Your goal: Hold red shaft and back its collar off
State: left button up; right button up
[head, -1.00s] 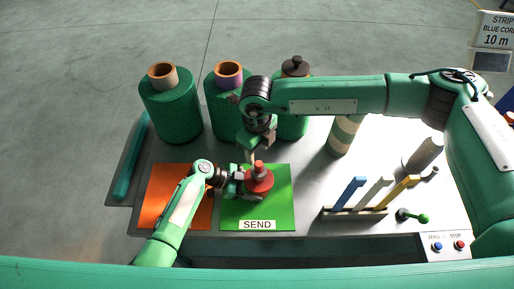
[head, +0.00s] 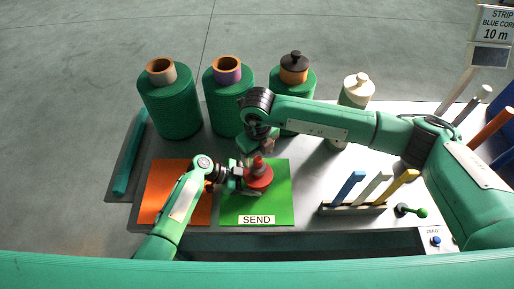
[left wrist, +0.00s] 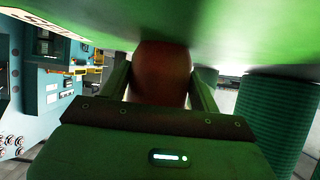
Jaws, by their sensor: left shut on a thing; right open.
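The red shaft (head: 258,163) stands over the green SEND mat (head: 280,208), with a wider red part around its lower end; I cannot clearly tell the collar from the base. My left gripper (head: 243,180) comes in low from the left and is shut on the red shaft. In the left wrist view the dark red body (left wrist: 160,72) sits between the two fingers. My right gripper (head: 259,147) hangs just above and behind the shaft top, open and empty. Its fingers are small and partly hidden by the wrist; I cannot tell whether they touch the shaft.
An orange mat (head: 160,185) lies left of the green one. Several green net rolls (head: 170,108) stand at the back. A rack (head: 352,209) with blue, white and yellow upright pieces and a green-ended tool (head: 421,212) are at the right. Grey table (head: 305,230) shows between them.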

aim_at(257, 166)
jog(key=shift+f, duration=3.3)
grip_shut()
jog(key=shift+n, duration=2)
jog(key=n, duration=0.8)
jog(key=shift+n, duration=2.6)
